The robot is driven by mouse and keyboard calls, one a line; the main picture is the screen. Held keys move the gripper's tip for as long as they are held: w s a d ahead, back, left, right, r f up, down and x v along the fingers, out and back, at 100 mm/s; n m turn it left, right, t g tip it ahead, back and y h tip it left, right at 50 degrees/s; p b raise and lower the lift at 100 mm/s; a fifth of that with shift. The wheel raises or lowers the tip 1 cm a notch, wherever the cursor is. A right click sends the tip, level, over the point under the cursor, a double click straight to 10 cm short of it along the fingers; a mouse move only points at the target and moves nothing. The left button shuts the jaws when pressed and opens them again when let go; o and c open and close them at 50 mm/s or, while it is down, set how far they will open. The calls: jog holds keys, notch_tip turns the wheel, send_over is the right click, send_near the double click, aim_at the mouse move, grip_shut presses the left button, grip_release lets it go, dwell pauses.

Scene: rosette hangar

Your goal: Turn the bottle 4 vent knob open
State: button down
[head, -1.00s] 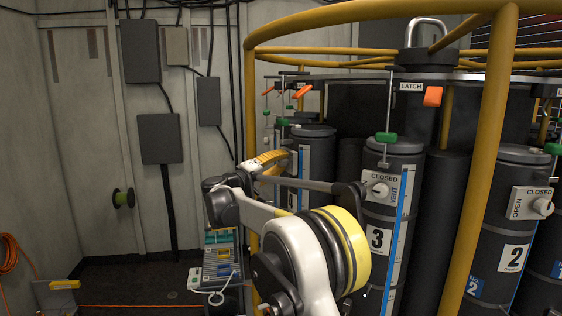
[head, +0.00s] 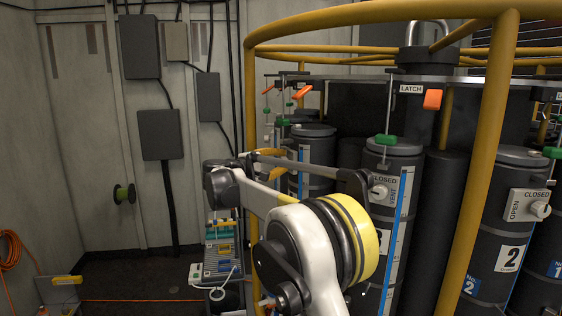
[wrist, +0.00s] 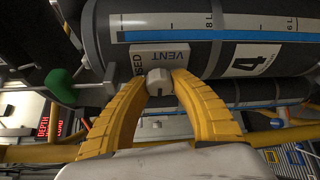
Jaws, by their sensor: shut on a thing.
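The bottle labelled 4 (wrist: 250,58) fills the top of the wrist view, lying sideways in that picture. Its white plate (wrist: 172,57) shows "VENT" and part of "CLOSED"; the rest is hidden. The round white vent knob (wrist: 158,82) sits on this plate, with a small dark mark on its front. My gripper (wrist: 159,78) has its yellow fingers on both sides of the knob, shut on it. In the head view, a dark bottle (head: 314,140) stands behind my arm, which hides its knob and most of my gripper.
Bottle 3 (head: 392,165) and bottle 2 (head: 517,185) stand to the right with their own vent plates. A yellow tube frame (head: 482,165) surrounds the bottles. A green handle (wrist: 62,82) is left of the plate in the wrist view. Floor is open at the left.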

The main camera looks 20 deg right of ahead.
dwell(0.3)
jog(key=c, duration=1.1)
grip_release()
jog(key=shift+d, duration=0.1)
jog(key=shift+o, duration=0.2)
jog(key=f+v, duration=0.1)
jog(key=v, duration=1.1)
jog(key=shift+r, duration=0.45)
